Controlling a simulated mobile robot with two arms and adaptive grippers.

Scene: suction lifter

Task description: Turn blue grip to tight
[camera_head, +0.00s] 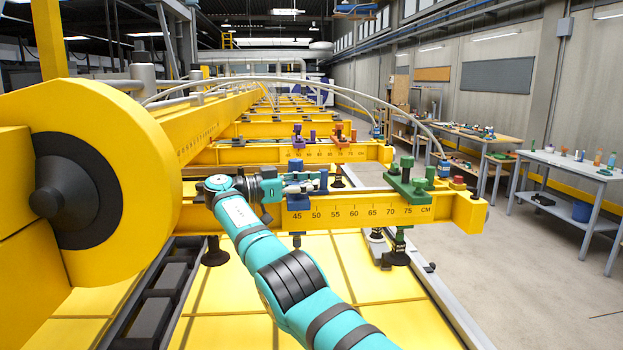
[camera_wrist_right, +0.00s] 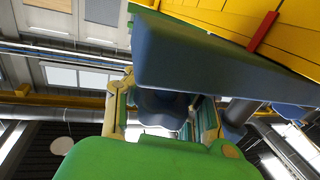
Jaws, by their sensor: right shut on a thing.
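The blue grip (camera_head: 297,202) sits on the yellow crossbeam (camera_head: 350,215), near the 45 mark of its cm scale. Its upper blue part (camera_head: 322,178) shows just beyond my right gripper (camera_head: 302,188). That gripper comes in along the beam from the left and is shut on the blue grip. In the right wrist view, my gripper's fingers (camera_wrist_right: 165,115) stand on both sides of a dark blue knob (camera_wrist_right: 163,101). A large blue block (camera_wrist_right: 205,65) hangs over them. The fingers partly hide the knob. My left gripper is in neither view.
A green clamp (camera_head: 408,186) sits farther right on the same beam, near 75. Black suction cups (camera_head: 397,257) hang below. A purple and an orange clamp (camera_head: 339,134) are on the beam behind. A big yellow drum (camera_head: 120,190) fills the left. Workbenches stand at right, past open floor.

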